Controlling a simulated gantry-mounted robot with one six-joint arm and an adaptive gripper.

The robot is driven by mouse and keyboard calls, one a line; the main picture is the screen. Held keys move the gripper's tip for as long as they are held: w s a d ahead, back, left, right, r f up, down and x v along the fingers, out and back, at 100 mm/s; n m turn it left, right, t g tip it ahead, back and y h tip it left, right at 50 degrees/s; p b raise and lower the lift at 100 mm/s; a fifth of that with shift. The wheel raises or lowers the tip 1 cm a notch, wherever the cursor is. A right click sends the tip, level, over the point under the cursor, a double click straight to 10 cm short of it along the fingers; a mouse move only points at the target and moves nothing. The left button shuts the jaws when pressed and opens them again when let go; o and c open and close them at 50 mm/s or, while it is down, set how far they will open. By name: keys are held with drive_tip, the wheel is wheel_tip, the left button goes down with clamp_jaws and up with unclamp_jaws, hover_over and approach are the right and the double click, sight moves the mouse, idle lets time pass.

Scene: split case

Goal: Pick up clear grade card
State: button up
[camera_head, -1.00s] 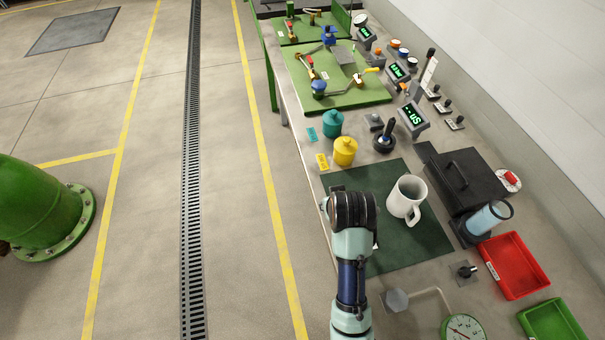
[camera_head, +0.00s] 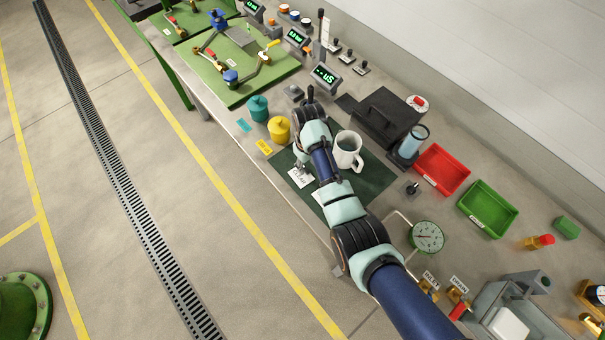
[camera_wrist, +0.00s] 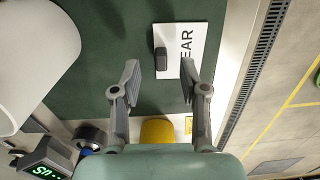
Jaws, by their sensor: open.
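The clear grade card (camera_wrist: 190,42) is a white card with black lettering, of which "EAR" shows in the wrist view. It lies on the dark green mat (camera_wrist: 105,40) and carries a small dark grey block (camera_wrist: 161,60) near one edge. In the head view the card (camera_head: 301,177) lies on the mat's left part, partly beside my arm. My gripper (camera_wrist: 160,83) is open and empty, its two fingers apart on either side of the block and the card's near end. The height of the fingertips above the card is hard to tell.
A white mug (camera_head: 347,151) stands on the mat close to my arm. A yellow pot (camera_head: 279,129) and a teal pot (camera_head: 258,108) stand behind. A black case (camera_head: 386,122), a red tray (camera_head: 441,169) and a green tray (camera_head: 487,208) are to the right.

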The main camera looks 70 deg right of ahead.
sight(307, 169)
wheel_tip(307, 169, down, 3)
drive_tip(key=shift+r, duration=0.2)
drive_tip(key=shift+w, duration=0.1)
clamp_jaws()
drive_tip(key=shift+r, duration=0.15)
wheel_tip(307, 169, up, 20)
drive_tip(key=p, duration=0.8)
